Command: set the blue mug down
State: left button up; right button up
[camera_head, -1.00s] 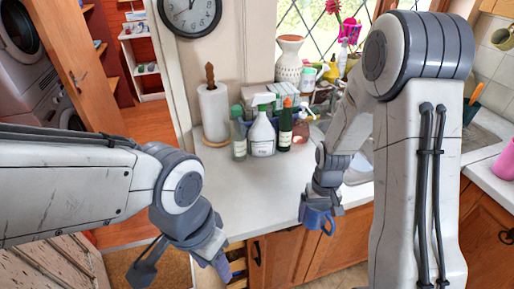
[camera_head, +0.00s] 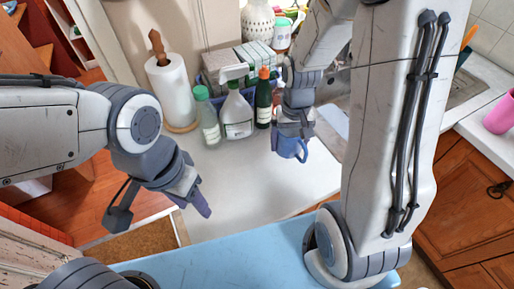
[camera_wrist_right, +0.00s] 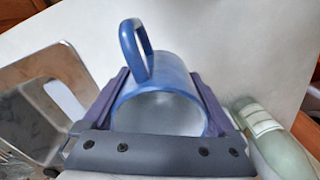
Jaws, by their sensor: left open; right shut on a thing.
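The blue mug (camera_head: 290,147) is in my right gripper (camera_head: 293,130), over the white counter (camera_head: 250,180) in the head view. In the right wrist view the mug (camera_wrist_right: 158,82) lies between the two fingers of the right gripper (camera_wrist_right: 165,100), with its handle at the top left. I cannot tell whether its base touches the counter. My left gripper (camera_head: 190,200) is empty and open, near the counter's left front corner.
Behind and left of the mug stand a dark green bottle (camera_head: 263,102), a white spray bottle (camera_head: 236,112), a green-capped bottle (camera_head: 207,120) and a paper towel roll (camera_head: 171,90). A metal sink part (camera_wrist_right: 40,95) shows in the right wrist view. The counter's front middle is clear.

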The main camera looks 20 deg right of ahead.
jog(key=p, duration=0.1)
send_over(263, 165)
notch_tip(263, 165, down, 4)
jog(key=shift+d+f, duration=0.1)
notch_tip(263, 165, down, 4)
jog(key=shift+r+p, duration=0.2)
jog(key=shift+p, duration=0.35)
jog(key=shift+f, duration=0.2)
jog(key=shift+f, duration=0.15)
jog(key=o, duration=1.4)
jog(key=shift+c, duration=0.2)
